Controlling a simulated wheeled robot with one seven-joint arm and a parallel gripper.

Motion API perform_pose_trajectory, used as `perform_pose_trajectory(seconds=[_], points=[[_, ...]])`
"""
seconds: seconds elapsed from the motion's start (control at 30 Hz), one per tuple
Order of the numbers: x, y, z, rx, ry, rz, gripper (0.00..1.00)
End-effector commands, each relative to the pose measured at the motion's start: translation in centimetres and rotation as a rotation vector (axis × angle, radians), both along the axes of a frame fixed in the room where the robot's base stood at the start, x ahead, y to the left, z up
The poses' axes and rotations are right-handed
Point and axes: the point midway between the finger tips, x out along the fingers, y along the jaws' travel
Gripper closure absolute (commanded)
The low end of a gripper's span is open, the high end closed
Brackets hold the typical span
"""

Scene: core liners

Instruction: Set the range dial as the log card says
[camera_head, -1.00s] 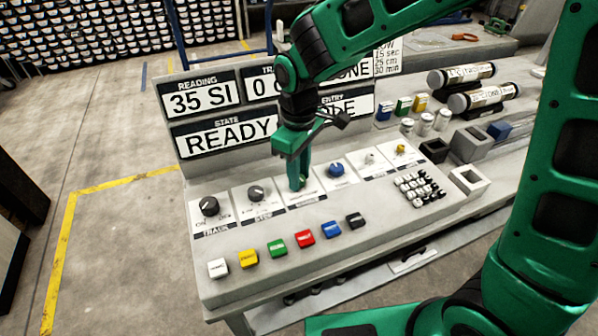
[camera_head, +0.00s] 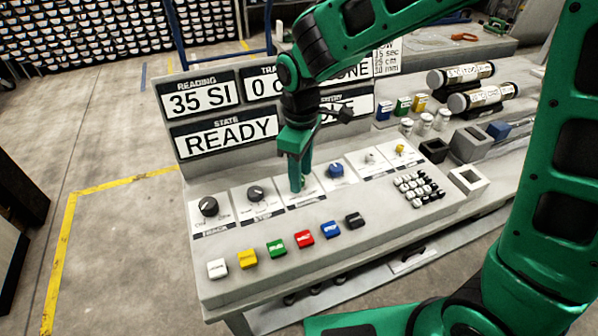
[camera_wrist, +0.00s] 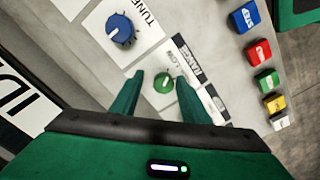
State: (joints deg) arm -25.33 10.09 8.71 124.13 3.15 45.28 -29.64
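The range dial is a small green knob (camera_wrist: 164,82) on a white plate labelled RANGE, seen in the wrist view. My gripper (camera_wrist: 160,78) is open, with one green finger on each side of the knob and a visible gap on the left. In the head view my gripper (camera_head: 299,186) points down at the panel and hides the dial. A white card (camera_head: 388,58) with printed lines, perhaps the log card, stands behind my arm. My arm hides part of it, and its text is only partly legible.
A blue knob (camera_head: 336,170) is right of my gripper, and dark knobs (camera_head: 256,193) are to its left. Coloured buttons (camera_head: 304,238) line the front edge. A keypad (camera_head: 418,188) is at right. The display board (camera_head: 224,138) behind reads READY.

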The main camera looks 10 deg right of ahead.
Motion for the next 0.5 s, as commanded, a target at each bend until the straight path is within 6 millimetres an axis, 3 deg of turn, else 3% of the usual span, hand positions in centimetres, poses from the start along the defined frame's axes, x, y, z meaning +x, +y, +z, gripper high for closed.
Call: perform_pose_trajectory(seconds=[0.33,0.5], points=[[-0.2,0.3,0.2,0.004,0.001,0.008,0.57],[-0.1,0.4,2.1,0.005,-0.001,0.008,0.57]])
